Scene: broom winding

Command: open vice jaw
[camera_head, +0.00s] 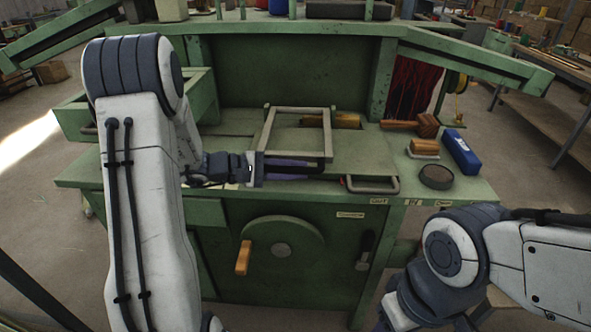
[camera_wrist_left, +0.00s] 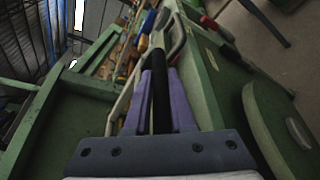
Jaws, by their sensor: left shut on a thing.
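The vice jaw appears to be the grey rectangular metal frame (camera_head: 297,110) on the green machine's top, but I cannot tell for sure. A black bar (camera_head: 313,157) runs along its near side. My left gripper (camera_head: 300,167) has purple fingers and reaches in from the left at this bar. In the left wrist view the purple fingers (camera_wrist_left: 160,85) are shut on the black bar (camera_wrist_left: 159,100), one on each side. The fingers partly hide the bar. My right arm shows at the lower right, but its gripper fingers are not visible.
A wooden mallet (camera_head: 424,125), a wooden-backed brush (camera_head: 425,147), a blue box (camera_head: 460,151) and a dark round puck (camera_head: 436,177) lie to the right. A grey loop handle (camera_head: 372,187) sits at the front edge. A wheel (camera_head: 283,250) with a wooden crank (camera_head: 243,257) is below.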

